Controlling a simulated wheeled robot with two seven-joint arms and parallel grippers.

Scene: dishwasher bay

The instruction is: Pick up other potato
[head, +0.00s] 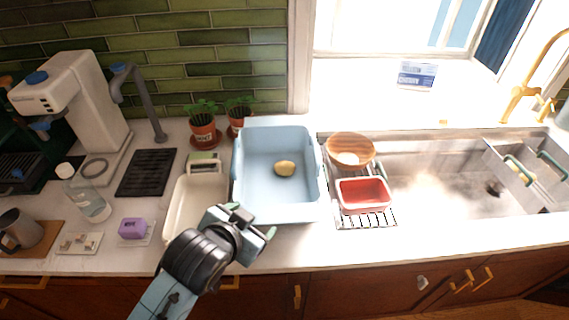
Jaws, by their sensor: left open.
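A yellow-tan potato (285,168) lies on the floor of the light blue tub (275,205), a little right of its middle. A pale roundish item (348,158) sits in the wooden bowl (351,143); I cannot tell if it is a potato. My left gripper (254,220) is open, with nothing seen between its fingers. It is at the tub's front left corner, in front of the potato and apart from it. My right gripper is not in view.
A cream tray (183,212) stands left of the tub, partly behind my left arm. A red dish (363,194) stands on a wire rack (368,219) right of the tub. The steel sink (440,180) is further right. Potted plants (204,132) stand behind.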

